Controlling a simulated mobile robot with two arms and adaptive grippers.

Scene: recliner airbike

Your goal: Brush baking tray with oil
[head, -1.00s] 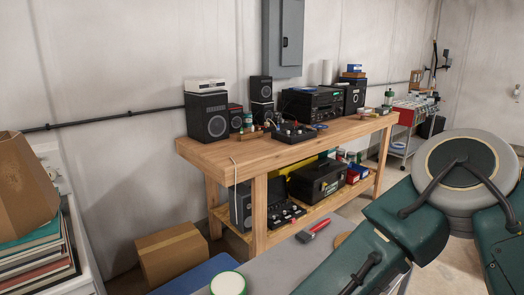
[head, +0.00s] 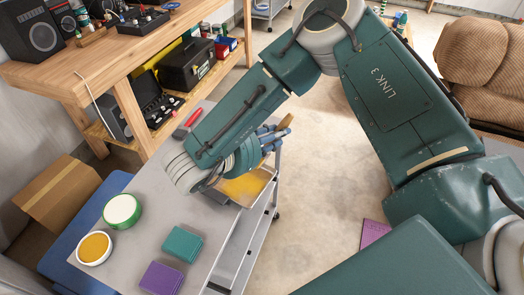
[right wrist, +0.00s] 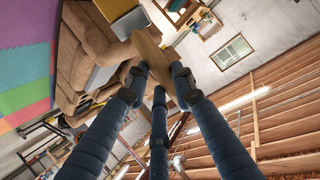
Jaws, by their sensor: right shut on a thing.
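In the head view, the baking tray (head: 245,187) lies at the right edge of a grey table, with a yellow-orange layer inside; my right arm hides its left part. My right gripper (head: 281,130) is above the tray's far end, its blue fingers shut on a tan wooden thing (head: 287,121), perhaps the brush. In the right wrist view, the fingers (right wrist: 158,65) close around this flat tan piece (right wrist: 152,52); I cannot see bristles. A white bowl (head: 95,248) with orange-yellow content, perhaps oil, stands at the table's front left. My left gripper is out of view.
On the grey table (head: 215,228) are a green-and-white tub (head: 122,210), teal (head: 183,244) and purple (head: 161,279) blocks and a red-handled tool (head: 188,120). A wooden workbench (head: 50,82) stands behind. A cardboard box (head: 58,193) is at left. Open floor (head: 320,180) lies right of the table.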

